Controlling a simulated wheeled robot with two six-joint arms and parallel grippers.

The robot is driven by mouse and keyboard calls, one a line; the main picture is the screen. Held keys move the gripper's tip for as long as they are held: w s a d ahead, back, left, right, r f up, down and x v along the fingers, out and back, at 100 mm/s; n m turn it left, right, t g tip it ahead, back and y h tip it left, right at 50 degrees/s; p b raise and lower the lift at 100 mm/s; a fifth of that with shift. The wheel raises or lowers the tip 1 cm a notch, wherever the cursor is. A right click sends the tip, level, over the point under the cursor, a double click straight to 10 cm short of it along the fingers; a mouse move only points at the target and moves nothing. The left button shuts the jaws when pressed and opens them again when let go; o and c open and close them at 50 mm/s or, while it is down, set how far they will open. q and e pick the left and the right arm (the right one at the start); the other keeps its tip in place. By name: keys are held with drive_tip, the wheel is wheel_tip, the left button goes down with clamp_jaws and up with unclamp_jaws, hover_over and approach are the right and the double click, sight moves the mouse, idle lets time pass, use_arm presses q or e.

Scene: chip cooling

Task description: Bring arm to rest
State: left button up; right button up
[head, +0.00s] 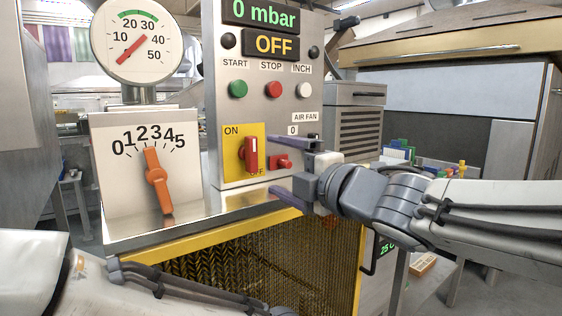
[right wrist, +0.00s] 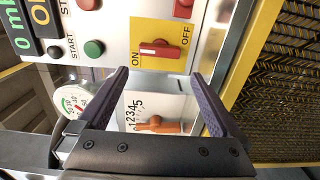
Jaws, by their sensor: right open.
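My right gripper (head: 274,164) is open, its two dark fingers spread in front of the lower control panel (head: 215,100). Nothing shows between its fingers in the right wrist view (right wrist: 162,75). A red rotary switch (head: 251,154) on a yellow ON/OFF plate is left of the fingertips in the head view. A small red air fan switch (head: 283,162) is seen between the fingers there. I cannot tell whether the fingers touch the panel. My left arm (head: 60,285) crosses the bottom left; its gripper is not in view.
An orange knob (head: 157,180) on a 0 to 5 scale points near 2. A round gauge (head: 138,40) stands above it. The displays read 0 mbar (head: 262,13) and OFF (head: 274,44). A yellow-framed mesh guard (head: 270,262) is below the panel.

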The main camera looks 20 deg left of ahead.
drive_tip(key=shift+s+d, duration=0.45)
drive_tip(key=shift+d, duration=0.15)
drive_tip(key=shift+f, duration=0.15)
drive_tip(key=s+d+f+m+g+h, duration=0.1)
drive_tip(key=d+f+m+h, duration=0.5)
drive_tip(key=f, duration=0.4)
drive_tip(key=s+d+f+m+g+h, duration=0.1)
drive_tip(key=s+d+f+m+h, duration=0.15)
drive_tip(key=f+m, duration=0.6)
drive_tip(key=s+d+f+m+g+h, duration=0.25)
drive_tip(key=s+d+f+g, duration=0.35)
drive_tip(key=s, duration=0.4)
drive_tip(key=s+d+f+m+g+h, duration=0.2)
drive_tip(key=s+d+f+m+g, duration=0.15)
drive_tip(key=s+f, duration=0.55)
wheel_tip(320, 180, up, 17)
drive_tip(key=p, duration=1.6)
drive_tip(key=shift+w+a+m+p, duration=0.15)
drive_tip(key=shift+a+m+p, duration=0.1)
drive_tip(key=shift+m+p, duration=0.15)
